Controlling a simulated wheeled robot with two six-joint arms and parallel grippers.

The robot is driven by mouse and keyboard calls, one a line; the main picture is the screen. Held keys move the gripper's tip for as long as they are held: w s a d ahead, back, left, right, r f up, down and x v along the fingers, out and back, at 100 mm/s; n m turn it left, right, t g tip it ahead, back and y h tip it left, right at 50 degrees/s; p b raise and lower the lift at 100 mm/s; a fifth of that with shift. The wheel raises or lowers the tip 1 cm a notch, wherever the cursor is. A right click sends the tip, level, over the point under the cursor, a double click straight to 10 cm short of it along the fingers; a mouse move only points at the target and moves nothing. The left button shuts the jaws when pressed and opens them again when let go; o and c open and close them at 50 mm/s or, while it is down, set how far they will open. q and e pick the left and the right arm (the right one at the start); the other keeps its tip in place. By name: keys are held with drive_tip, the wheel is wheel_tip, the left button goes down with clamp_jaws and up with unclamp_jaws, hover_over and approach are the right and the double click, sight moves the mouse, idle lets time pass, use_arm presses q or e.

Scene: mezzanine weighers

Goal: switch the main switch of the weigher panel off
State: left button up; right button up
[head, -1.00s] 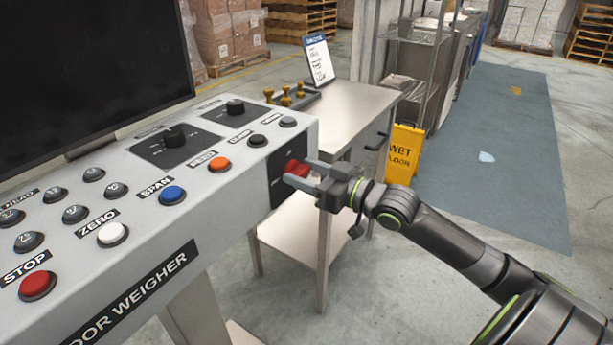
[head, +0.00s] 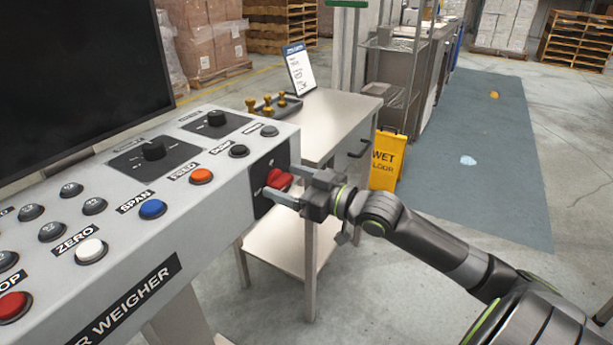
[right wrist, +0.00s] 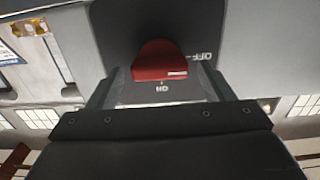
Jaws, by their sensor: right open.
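The weigher panel (head: 215,215) is a light grey sloped console at the left of the head view. Its main switch, a red handle (head: 279,179) on a black plate (head: 262,205), is on the panel's right end face. My right gripper (head: 282,181) is open, with one finger on each side of the red handle. In the right wrist view the handle (right wrist: 159,60) shows between the two fingers (right wrist: 160,88). I cannot tell whether they touch it. An OFF mark is to the handle's right there, and an upside-down ON mark is below it. My left gripper is not in view.
A dark monitor (head: 80,70) stands behind the panel's buttons and knobs. A steel table (head: 335,115) with a clipboard sign (head: 299,68) is just behind the switch. The floor at right is open.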

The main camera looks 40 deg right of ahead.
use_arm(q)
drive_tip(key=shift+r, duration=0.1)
use_arm(e)
drive_tip(key=shift+s, duration=0.15)
drive_tip(key=shift+p+v, duration=0.85)
drive_tip(key=shift+v, duration=0.35)
use_arm(q)
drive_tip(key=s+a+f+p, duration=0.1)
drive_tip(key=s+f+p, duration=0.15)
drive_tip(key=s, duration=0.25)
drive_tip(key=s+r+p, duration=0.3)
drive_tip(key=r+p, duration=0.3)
drive_tip(key=p, duration=0.3)
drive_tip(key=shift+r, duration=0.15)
use_arm(e)
drive_tip(key=v, duration=1.4)
drive_tip(key=shift+s+d, duration=0.25)
drive_tip(key=shift+s, duration=0.05)
